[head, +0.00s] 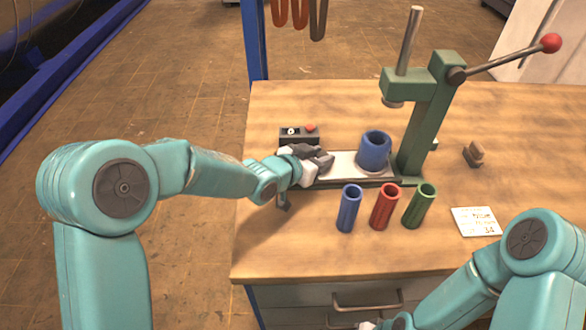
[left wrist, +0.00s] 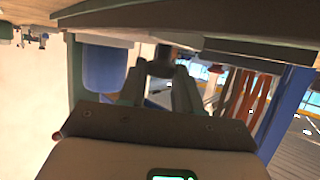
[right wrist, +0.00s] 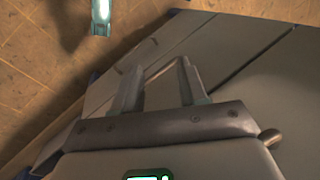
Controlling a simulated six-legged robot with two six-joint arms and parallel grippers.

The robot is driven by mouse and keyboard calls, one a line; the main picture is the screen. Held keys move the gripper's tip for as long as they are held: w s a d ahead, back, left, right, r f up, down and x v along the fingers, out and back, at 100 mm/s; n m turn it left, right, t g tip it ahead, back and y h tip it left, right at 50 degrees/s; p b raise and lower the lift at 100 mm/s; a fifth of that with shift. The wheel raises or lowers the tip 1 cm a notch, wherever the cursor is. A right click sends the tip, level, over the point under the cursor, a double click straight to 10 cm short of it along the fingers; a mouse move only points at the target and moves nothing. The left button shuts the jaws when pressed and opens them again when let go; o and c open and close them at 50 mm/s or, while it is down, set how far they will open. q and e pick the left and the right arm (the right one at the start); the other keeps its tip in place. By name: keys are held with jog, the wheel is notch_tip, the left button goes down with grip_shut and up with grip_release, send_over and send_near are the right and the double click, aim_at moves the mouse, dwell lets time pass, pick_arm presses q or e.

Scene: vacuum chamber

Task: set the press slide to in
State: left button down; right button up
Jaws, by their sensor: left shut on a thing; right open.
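The green press (head: 424,115) stands on the wooden bench, with a red-knobbed lever at its upper right. Its pale slide (head: 343,163) lies on the dark base and carries a thick blue cup (head: 374,152). The cup sits slightly left of the press ram (head: 393,101) in the head view. My left gripper (head: 318,160) is at the slide's left end. It is shut on a small dark handle (left wrist: 164,52), which shows between its fingers in the left wrist view. My right gripper (right wrist: 157,72) is open and empty, low by the bench's front.
Blue (head: 349,208), red (head: 385,207) and green (head: 419,206) tubes stand just in front of the base.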

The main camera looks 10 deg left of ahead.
pick_arm(q)
jog(key=shift+w+d, duration=0.1)
jog(key=shift+d, duration=0.5)
jog(key=c, duration=0.8)
grip_release()
jog(key=shift+w+d, duration=0.1)
jog(key=shift+d, duration=0.1)
jog(key=shift+a+r, duration=0.1)
jog(key=shift+a, duration=0.15)
jog(key=v, duration=1.6)
jog(key=shift+d, duration=0.1)
